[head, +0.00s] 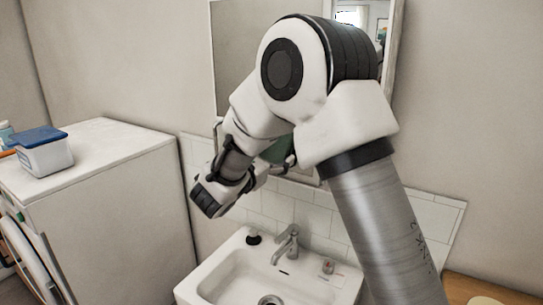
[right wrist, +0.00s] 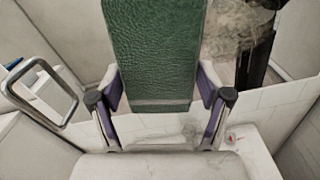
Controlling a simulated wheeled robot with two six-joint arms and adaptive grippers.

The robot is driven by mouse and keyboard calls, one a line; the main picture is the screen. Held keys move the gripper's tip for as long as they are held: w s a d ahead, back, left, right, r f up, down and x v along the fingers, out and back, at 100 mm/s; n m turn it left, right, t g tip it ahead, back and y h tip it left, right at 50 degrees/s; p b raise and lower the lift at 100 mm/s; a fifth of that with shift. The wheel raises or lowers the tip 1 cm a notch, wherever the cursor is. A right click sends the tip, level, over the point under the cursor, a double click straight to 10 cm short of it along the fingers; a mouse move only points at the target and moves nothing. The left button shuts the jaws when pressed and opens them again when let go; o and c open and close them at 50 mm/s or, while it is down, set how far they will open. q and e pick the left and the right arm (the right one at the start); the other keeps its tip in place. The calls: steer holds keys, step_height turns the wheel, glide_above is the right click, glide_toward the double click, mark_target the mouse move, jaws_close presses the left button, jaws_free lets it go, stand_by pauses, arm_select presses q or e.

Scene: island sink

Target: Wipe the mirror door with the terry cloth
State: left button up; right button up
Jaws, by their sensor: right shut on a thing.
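The mirror door (head: 237,42) is on the wall above the sink, mostly behind my right arm in the head view. In the right wrist view, a greyish smeared patch (right wrist: 238,32) shows at upper right, beside a dark shape. The green terry cloth (right wrist: 150,50) stands up as a flat pad between the fingers of my right gripper (right wrist: 161,103), which is shut on it. In the head view, only a bit of the cloth (head: 281,151) shows past the arm. I cannot tell whether it touches the mirror. My left gripper is not in view.
The white sink (head: 215,283) with its tap (head: 287,243) lies below. A white washing machine (head: 105,205) on the left bears a blue-lidded tub (head: 43,153). A metal loop (right wrist: 43,92) shows left of the cloth. A wooden surface (head: 465,288) is at lower right.

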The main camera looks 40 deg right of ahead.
steer(key=shift+w+d, duration=0.15)
steer(key=shift+d, duration=0.3)
